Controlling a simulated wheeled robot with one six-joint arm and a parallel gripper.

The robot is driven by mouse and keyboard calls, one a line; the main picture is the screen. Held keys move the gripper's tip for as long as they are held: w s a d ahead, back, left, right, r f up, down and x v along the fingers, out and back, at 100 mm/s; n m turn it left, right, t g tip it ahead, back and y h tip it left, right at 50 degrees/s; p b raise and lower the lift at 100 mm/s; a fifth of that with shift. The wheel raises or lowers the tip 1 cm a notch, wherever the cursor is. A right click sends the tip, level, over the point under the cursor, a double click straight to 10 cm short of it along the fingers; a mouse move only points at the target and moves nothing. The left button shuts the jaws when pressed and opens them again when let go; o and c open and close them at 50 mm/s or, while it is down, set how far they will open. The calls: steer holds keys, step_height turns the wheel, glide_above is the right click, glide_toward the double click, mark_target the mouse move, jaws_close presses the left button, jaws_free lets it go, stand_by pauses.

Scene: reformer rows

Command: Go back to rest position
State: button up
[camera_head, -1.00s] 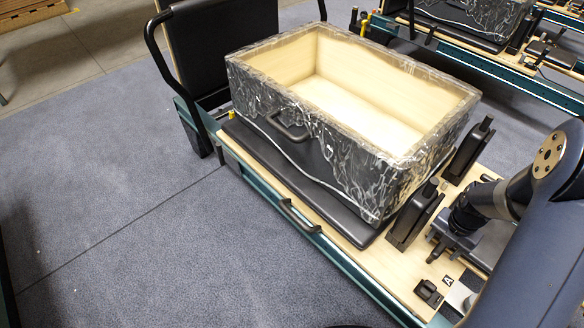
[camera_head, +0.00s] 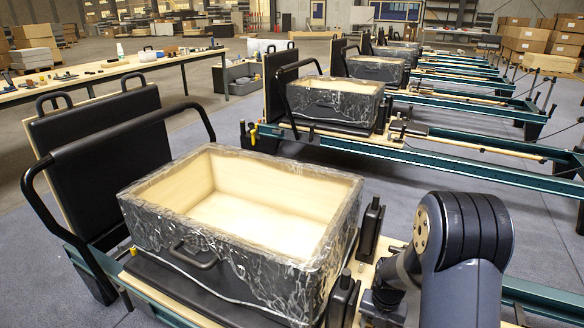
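My arm shows at the lower right, folded over the near end of the nearest reformer. My gripper (camera_head: 383,306) is a dark shape below the arm's elbow, right of the shoulder rests. Its fingers are too hidden to tell open from shut, and I see nothing held in it. The nearest open box (camera_head: 290,245), dark-sided with a pale wooden inside and clear plastic wrap, sits on the black carriage (camera_head: 190,290). The box looks empty.
Black shoulder rests (camera_head: 370,229) stand close to my arm. A black footbar (camera_head: 130,135) rises at the left. More reformers with wrapped boxes (camera_head: 323,100) recede behind. A long table (camera_head: 90,82) with small items stands back left. Grey floor lies between.

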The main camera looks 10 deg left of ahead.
step_height(320, 180, down, 5)
steer(key=b, duration=0.3)
steer(key=shift+r+m, duration=0.1)
steer(key=shift+m, duration=0.5)
